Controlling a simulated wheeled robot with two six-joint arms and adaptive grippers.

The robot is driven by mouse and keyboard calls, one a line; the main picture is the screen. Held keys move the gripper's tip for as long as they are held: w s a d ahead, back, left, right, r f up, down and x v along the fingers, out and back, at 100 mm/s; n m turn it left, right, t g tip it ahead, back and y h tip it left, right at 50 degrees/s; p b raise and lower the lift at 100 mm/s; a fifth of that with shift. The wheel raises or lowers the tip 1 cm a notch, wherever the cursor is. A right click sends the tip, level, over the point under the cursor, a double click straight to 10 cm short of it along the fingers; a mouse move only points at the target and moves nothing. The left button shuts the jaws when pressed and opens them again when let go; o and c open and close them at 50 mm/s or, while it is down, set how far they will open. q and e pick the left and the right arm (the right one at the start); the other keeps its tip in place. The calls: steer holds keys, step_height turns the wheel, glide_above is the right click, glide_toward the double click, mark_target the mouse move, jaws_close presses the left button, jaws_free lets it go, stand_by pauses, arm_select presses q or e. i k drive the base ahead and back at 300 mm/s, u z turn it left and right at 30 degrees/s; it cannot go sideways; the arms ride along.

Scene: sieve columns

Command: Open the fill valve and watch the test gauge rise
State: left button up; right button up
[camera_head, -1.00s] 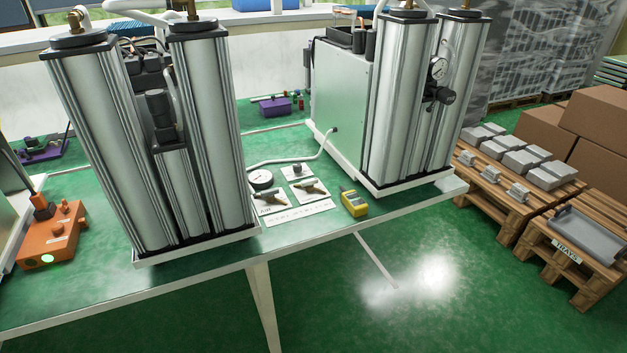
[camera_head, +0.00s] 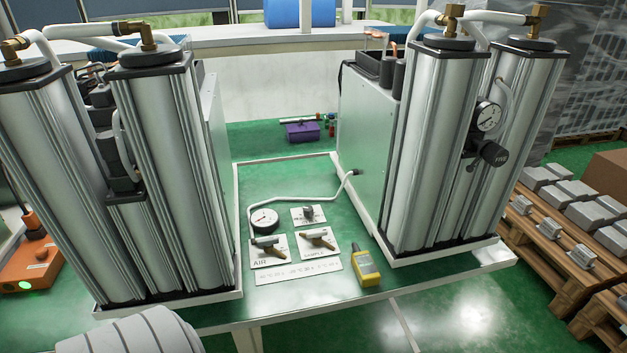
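A round white-faced gauge (camera_head: 264,220) lies on the green table between the two column units, with a pale hose running from it to the right unit. Its needle is too small to read. In front of it, one lever valve (camera_head: 267,245) sits on a white plate marked AIR. A second lever valve (camera_head: 317,238) sits on a plate to its right, and a small fitting (camera_head: 308,212) sits on a plate behind. I cannot tell which one is the fill valve. Another gauge (camera_head: 488,115) is on the right columns above a black knob (camera_head: 493,154). Neither gripper shows.
Tall metal columns (camera_head: 165,170) stand left and right (camera_head: 428,150) of the valves. A yellow handheld device (camera_head: 365,268) lies near the front edge. A purple box (camera_head: 302,132) is at the back. An orange box (camera_head: 30,268) is far left. Pallets with grey blocks (camera_head: 580,205) stand right.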

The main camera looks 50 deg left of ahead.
mark_target(268, 242)
steer(key=u, duration=0.3)
steer(key=i, duration=0.8)
steer(key=u, duration=0.65)
